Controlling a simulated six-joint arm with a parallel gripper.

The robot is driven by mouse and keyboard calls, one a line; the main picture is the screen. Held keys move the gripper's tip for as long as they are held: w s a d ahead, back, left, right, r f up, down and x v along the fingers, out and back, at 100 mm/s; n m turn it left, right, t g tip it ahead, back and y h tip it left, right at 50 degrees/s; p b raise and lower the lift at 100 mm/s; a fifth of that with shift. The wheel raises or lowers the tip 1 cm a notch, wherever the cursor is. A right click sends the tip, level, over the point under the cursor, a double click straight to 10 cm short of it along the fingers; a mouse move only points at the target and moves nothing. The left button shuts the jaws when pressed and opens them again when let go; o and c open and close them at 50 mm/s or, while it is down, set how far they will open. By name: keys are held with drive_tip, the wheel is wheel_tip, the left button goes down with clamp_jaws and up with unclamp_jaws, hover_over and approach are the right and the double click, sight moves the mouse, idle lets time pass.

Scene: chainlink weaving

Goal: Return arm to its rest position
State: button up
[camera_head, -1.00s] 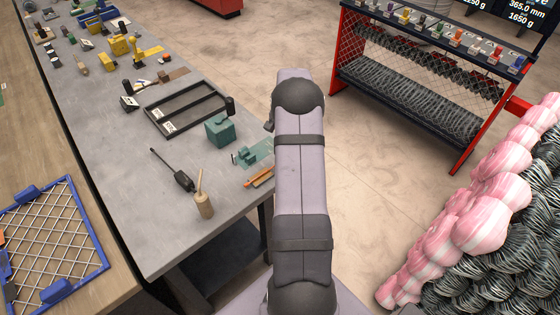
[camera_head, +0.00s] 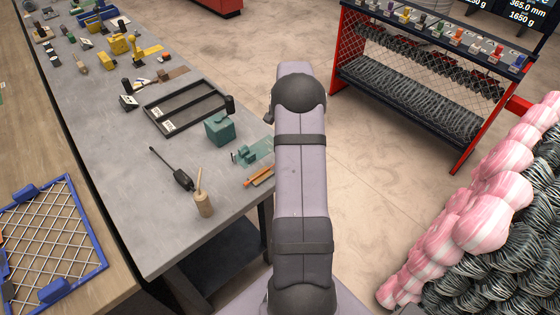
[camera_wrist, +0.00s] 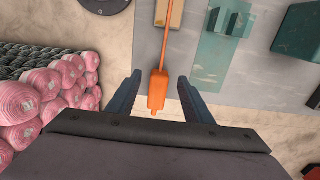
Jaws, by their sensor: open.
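My gripper shows in the wrist view (camera_wrist: 161,92), with its two dark blue fingers apart and nothing held between them. An orange tool (camera_wrist: 158,88) lies below and beyond the fingers, on the grey bench near its edge; it lines up with the gap between them. In the head view my arm stands in the middle, beside the bench's right edge, and hides the gripper. The orange tool also shows there (camera_head: 260,176) on the grey bench (camera_head: 110,230), left of my arm.
A teal block (camera_head: 219,128), a black tray (camera_head: 185,108), a screwdriver (camera_head: 180,176) and a wooden mallet (camera_head: 203,201) lie on the bench. A blue mesh frame (camera_head: 55,240) is at the left. A red rack (camera_head: 430,85) and pink-wrapped coils (camera_head: 490,215) stand right of my arm.

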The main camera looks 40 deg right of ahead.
drive_tip(key=shift+r+b, duration=0.65)
drive_tip(key=shift+r, duration=1.95)
drive_tip(key=shift+a, duration=0.15)
drive_tip(key=s+a+r+n, duration=0.15)
drive_tip(key=a+n, duration=0.35)
drive_tip(key=a, duration=0.6)
drive_tip(key=s+a+r+n, duration=0.15)
drive_tip(key=a+n, duration=0.25)
drive_tip(key=a, duration=0.6)
drive_tip(key=s+a+f+n, duration=0.2)
drive_tip(key=s+a+n, duration=0.7)
drive_tip(key=s+a, duration=0.3)
drive_tip(key=shift+s+a+f, duration=0.3)
drive_tip(key=shift+s+a, duration=0.05)
drive_tip(key=shift+s, duration=0.9)
drive_tip(key=shift+f, duration=0.1)
